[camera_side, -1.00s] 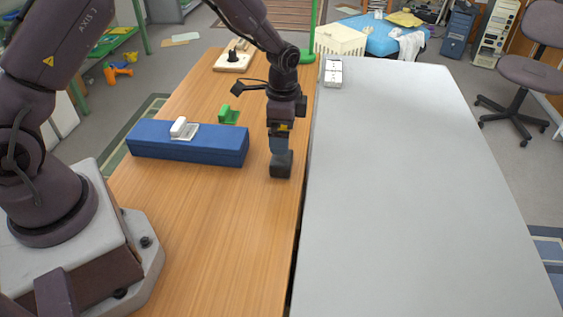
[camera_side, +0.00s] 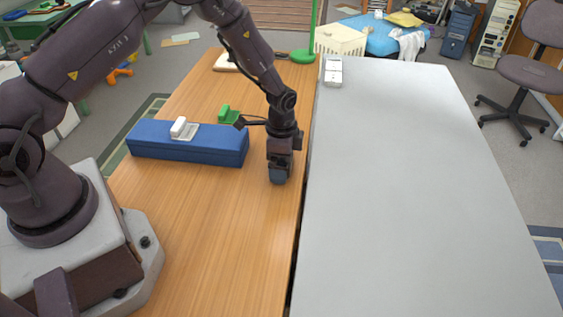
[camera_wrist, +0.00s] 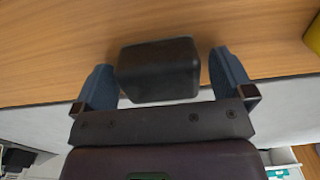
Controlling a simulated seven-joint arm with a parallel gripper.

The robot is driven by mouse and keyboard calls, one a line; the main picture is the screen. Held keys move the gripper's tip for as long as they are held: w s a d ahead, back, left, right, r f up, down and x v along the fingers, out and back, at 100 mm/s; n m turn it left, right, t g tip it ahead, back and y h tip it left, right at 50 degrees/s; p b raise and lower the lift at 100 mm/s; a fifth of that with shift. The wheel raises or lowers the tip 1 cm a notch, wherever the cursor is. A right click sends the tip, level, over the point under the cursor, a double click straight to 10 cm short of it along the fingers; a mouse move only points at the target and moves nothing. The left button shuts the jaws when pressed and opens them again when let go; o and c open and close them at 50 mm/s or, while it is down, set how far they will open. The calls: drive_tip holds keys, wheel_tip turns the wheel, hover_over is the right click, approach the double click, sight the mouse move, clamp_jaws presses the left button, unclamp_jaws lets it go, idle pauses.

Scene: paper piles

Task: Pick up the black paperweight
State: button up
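The black paperweight (camera_wrist: 158,72) is a dark, rounded block on the wooden table. In the wrist view it lies between the two blue-grey fingers of my gripper (camera_wrist: 162,80). The fingers stand apart, with a narrow gap between the block and the right finger. The left finger is very close to the block, and I cannot tell whether it touches. In the side view my gripper (camera_side: 279,175) points down near the table's right edge, low over the wood. There its fingers largely hide the paperweight.
A long blue box (camera_side: 187,144) with a white object (camera_side: 179,127) on it lies left of my gripper. A green object (camera_side: 228,115) stands behind the box. A grey table (camera_side: 410,180) adjoins on the right, mostly bare, with a white item (camera_side: 332,72) at its far end.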

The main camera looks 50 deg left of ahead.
drive_tip(key=c, duration=1)
drive_tip(key=shift+c, duration=0.2)
drive_tip(key=shift+r, duration=0.55)
wheel_tip(320, 180, up, 3)
drive_tip(key=shift+s+f, duration=0.1)
drive_tip(key=shift+f, duration=0.05)
drive_tip(key=s+r, duration=0.9)
drive_tip(key=s, duration=0.4)
drive_tip(key=shift+s+d+r, duration=0.15)
drive_tip(key=shift+s+d, duration=0.15)
drive_tip(key=shift+s, duration=0.1)
